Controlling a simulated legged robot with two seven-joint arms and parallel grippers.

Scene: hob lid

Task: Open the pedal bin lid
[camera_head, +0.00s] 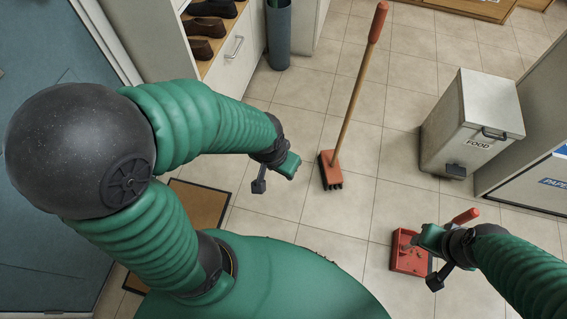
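The pedal bin (463,135) is a pale grey box marked FOOD, standing on the tiled floor at the right. Its lid (491,99) is down and has a dark handle at the front edge. A dark pedal (456,171) sticks out low at its front. My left gripper (275,176) is in the middle of the view, well left of the bin, with its fingers apart and nothing between them. My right gripper (428,259) is below the bin in the picture, over the red dustpan, with its fingers apart. Neither touches the bin.
A broom (355,95) with a red head stands upright left of the bin. A red dustpan (407,257) lies on the floor. A PAPER bin (530,186) is at the right edge. A doormat (198,205), shoe shelf (214,45) and grey cylinder (278,38) are leftward.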

